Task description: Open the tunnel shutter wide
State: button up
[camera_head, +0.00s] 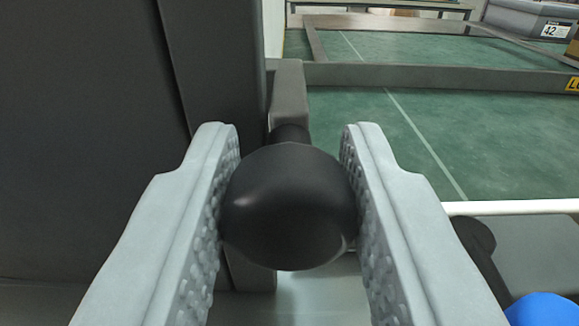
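My gripper (288,205) has its two pale grey, studded fingers on either side of a round black knob (288,208). Both fingers appear to press against the knob's sides, so it looks shut on the knob. The knob sits on a short dark stem, which joins a grey upright bar (290,92) behind it. A dark grey panel (90,130), apparently the tunnel shutter, fills the left side, with an upright edge strip beside the bar. The knob hides part of the bar, and I cannot see how far the shutter stands open.
Green floor (400,130) with white lines lies beyond to the right, crossed by a low grey frame (430,77). A white rail (515,207), a dark rounded part (475,240) and a blue round thing (540,310) are at lower right. A grey bin (520,18) marked 42 stands far right.

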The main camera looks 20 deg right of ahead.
grip_shut()
notch_tip(320, 180, up, 19)
dwell(0.5)
jog(key=o, duration=0.7)
grip_release()
jog(key=shift+c, duration=0.2)
jog(key=shift+s, duration=0.15)
jog(key=v, duration=1.7)
jog(key=shift+s+r, duration=0.1)
